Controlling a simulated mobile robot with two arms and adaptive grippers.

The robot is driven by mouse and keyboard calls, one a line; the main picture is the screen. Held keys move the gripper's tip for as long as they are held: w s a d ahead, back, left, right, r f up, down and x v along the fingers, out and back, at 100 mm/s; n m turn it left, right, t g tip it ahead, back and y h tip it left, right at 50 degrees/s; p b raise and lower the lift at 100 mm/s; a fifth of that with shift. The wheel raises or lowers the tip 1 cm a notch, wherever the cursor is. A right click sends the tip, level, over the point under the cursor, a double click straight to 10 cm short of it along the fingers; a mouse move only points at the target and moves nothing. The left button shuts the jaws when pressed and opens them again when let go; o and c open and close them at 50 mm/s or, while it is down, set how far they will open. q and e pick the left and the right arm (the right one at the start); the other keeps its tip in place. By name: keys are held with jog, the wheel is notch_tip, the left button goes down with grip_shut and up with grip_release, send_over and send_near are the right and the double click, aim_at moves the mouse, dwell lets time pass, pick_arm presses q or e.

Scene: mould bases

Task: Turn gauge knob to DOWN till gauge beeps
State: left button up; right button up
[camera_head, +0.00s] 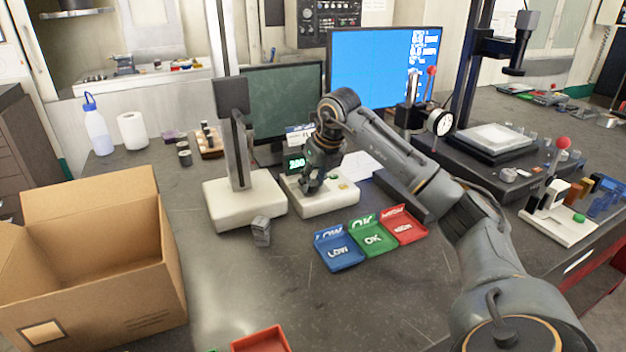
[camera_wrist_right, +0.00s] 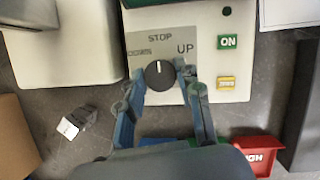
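The gauge (camera_head: 322,200) is a low white unit on the bench, with a small green-lit display (camera_head: 297,164). Its round black knob (camera_wrist_right: 159,75) shows in the right wrist view, on a grey label with STOP above and UP at the right. The left label text is partly legible at best. The knob's white mark points up at STOP. My right gripper (camera_wrist_right: 160,76) has one finger on each side of the knob, seemingly against it. In the head view this gripper (camera_head: 312,187) reaches down over the gauge and hides the knob. My left gripper is not in view.
A grey metal part (camera_head: 261,231) lies before the white stand (camera_head: 245,200). Blue LOW (camera_head: 339,250), green OK (camera_head: 372,238) and red HIGH (camera_head: 403,226) trays lie in front of the gauge. An open cardboard box (camera_head: 90,260) stands left.

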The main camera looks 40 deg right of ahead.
jog(key=shift+c, duration=0.7)
